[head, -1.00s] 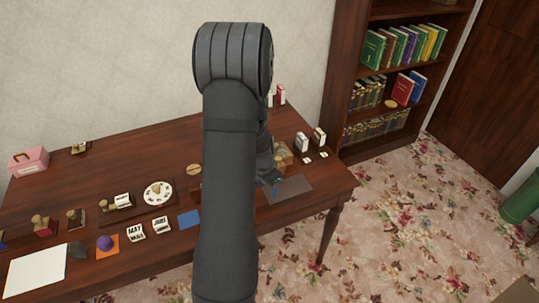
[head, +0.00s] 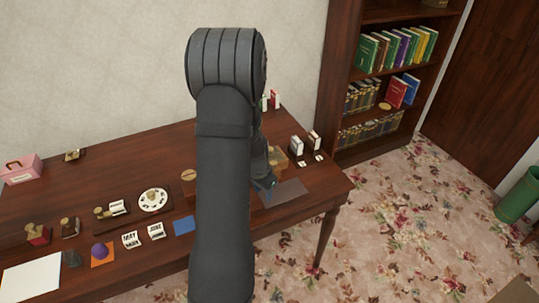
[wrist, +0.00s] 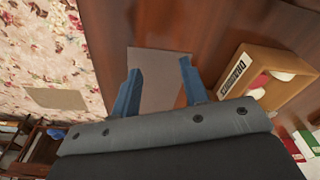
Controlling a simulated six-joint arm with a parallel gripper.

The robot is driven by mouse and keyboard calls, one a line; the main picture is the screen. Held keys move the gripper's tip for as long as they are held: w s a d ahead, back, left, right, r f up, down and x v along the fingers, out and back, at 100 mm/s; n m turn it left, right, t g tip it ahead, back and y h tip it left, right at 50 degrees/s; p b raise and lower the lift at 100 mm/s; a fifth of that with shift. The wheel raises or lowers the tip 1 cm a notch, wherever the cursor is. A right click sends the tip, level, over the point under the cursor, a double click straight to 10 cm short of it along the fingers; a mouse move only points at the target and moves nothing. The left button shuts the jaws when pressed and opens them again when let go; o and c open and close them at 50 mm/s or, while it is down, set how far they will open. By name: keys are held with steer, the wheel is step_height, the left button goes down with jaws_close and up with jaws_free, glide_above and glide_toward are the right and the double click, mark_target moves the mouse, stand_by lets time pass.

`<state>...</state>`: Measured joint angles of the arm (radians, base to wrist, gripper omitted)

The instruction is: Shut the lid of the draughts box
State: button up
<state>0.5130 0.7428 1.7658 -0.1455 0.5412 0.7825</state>
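The draughts box (wrist: 284,57) is a light wooden box with a dark-lettered white label on one side. In the wrist view it is at the right, with red and white pieces showing in its open interior. I cannot make out its lid clearly. In the head view the box (head: 279,160) stands near the desk's right end, partly hidden by my arm. My gripper (wrist: 160,87) has two blue fingers, apart and with nothing between them. It hangs over a grey mat, beside the box and not touching it in the wrist view. In the head view the gripper (head: 265,184) is mostly hidden.
The grey mat (head: 285,193) lies bare at the desk's right front. Small white boxes (head: 297,144) stand behind it. Stamps, cards, a white plate (head: 153,199) and a pink case (head: 20,168) are spread to the left. A bookcase (head: 372,85) stands beyond the desk.

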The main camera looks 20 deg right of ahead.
steer(key=shift+n+t+h, duration=0.3)
steer(key=shift+n+h, duration=0.1)
steer(key=shift+n, duration=0.1)
steer(key=w+d+r, duration=0.1)
steer(key=w+r, duration=0.1)
steer(key=w+d+r, duration=0.2)
steer(key=c, duration=0.7)
steer(key=w+d+r+m, duration=0.1)
steer(key=w+d+r, duration=0.2)
steer(key=w+d+r+h, duration=0.1)
steer(key=w+d+r, duration=0.2)
steer(key=w, duration=0.1)
steer(key=w+d+r+m, duration=0.1)
steer(key=w+d+r, duration=0.2)
steer(key=w+r, duration=0.1)
steer(key=shift+w+d+m+h, duration=0.15)
steer(key=shift+d+m+h, duration=0.1)
steer(key=shift+m+h, duration=0.05)
jaws_close()
glide_toward(277, 151)
steer(key=d+f, duration=0.2)
steer(key=f, duration=0.1)
steer(key=w+d+f, duration=0.1)
steer(key=shift+f, duration=0.3)
steer(key=shift+s+a+f, duration=0.1)
steer(key=shift+s+a, duration=0.1)
steer(key=shift+a, duration=0.4)
steer(key=shift+a, duration=0.1)
